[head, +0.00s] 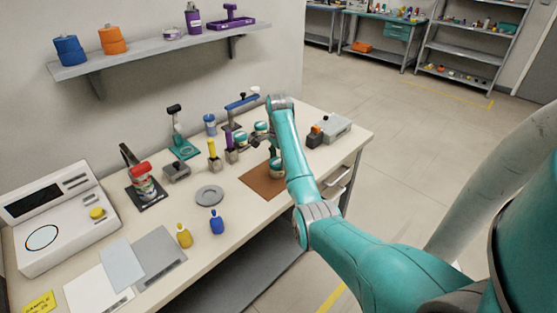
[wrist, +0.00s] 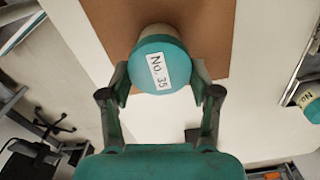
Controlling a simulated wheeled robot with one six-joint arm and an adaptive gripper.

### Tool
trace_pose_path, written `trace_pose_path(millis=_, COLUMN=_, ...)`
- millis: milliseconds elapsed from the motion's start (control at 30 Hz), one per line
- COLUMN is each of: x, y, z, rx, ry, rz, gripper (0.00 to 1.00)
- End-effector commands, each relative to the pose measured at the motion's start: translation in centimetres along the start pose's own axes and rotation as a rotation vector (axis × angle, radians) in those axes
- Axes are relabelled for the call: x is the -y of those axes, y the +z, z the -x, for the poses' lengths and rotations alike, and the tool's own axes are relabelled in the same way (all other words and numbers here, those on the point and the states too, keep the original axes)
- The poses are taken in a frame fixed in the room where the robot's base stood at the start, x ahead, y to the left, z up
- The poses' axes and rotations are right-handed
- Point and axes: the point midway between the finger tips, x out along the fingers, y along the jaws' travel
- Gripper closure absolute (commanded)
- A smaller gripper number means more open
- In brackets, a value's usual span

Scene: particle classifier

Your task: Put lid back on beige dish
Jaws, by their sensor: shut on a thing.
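A round teal lid labelled "No. 35" (wrist: 160,72) sits between the fingers of my gripper (wrist: 163,92) in the wrist view, and the fingers are shut on it. The pale body of the beige dish (wrist: 155,31) shows just beyond the lid's edge. I cannot tell whether the lid is fully seated on it. In the head view the beige dish (head: 277,172) stands on the brown mat (head: 256,185), with teal at its top. My forearm partly hides it and my fingers there.
Another labelled, teal-lidded container (wrist: 306,97) shows at the right edge of the wrist view. A grey device (head: 332,128) stands right of my arm.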

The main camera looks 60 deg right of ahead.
Motion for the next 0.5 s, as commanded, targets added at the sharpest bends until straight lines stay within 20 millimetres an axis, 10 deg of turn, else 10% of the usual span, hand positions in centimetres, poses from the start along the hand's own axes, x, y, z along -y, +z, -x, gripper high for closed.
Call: trace_pose_path(millis=500, x=0.0, y=0.0, z=-0.54, rx=0.0, ry=0.0, rz=0.0, gripper=0.67)
